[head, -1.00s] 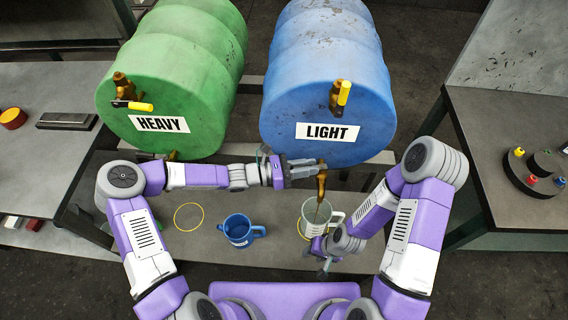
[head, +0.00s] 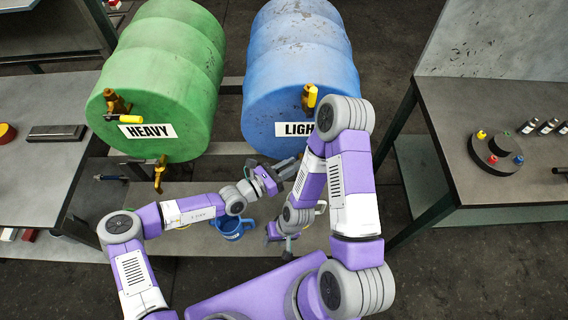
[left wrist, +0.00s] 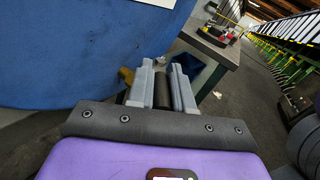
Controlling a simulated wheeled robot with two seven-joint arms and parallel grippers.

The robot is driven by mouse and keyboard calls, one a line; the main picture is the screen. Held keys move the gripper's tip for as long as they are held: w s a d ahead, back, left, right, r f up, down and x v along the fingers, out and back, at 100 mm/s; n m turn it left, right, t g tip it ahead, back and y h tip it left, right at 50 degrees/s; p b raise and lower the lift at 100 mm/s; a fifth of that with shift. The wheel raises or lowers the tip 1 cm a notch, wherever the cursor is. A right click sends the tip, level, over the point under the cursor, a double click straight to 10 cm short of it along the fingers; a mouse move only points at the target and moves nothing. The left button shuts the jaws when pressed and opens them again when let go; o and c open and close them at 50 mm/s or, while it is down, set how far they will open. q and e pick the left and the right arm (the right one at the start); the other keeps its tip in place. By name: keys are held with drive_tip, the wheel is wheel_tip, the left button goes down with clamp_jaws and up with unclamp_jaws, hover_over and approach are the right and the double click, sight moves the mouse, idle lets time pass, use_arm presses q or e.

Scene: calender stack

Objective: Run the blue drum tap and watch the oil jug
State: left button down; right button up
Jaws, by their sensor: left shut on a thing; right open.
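The blue drum (head: 300,75), labelled LIGHT, lies on its side with a yellow-handled fitting (head: 310,97) on its upper face. My left gripper (head: 287,168) is at the drum's lower edge. In the left wrist view, its jaws are shut on a dark bar (left wrist: 163,92), which looks like the tap's lever. A bit of brass (left wrist: 126,75) shows beside the jaws. My right arm hides the tap's body and any oil stream. Only part of the pale oil jug (head: 321,207) shows behind that arm; its oil level is hidden. My right gripper (head: 277,235) is open, low beside the jug.
A green drum (head: 155,85) labelled HEAVY lies to the left, with its own brass tap (head: 160,174) below. A blue mug (head: 232,228) stands left of the jug. Benches flank both sides; the right one (head: 470,110) bears a round block with coloured knobs.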

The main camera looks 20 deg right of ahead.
use_arm(q)
drive_tip(key=c, duration=1.1)
unclamp_jaws()
drive_tip(key=a, duration=0.3)
drive_tip(key=s+a, duration=0.1)
drive_tip(key=a, duration=0.3)
drive_tip(key=shift+s+a, duration=0.2)
idle(5.6)
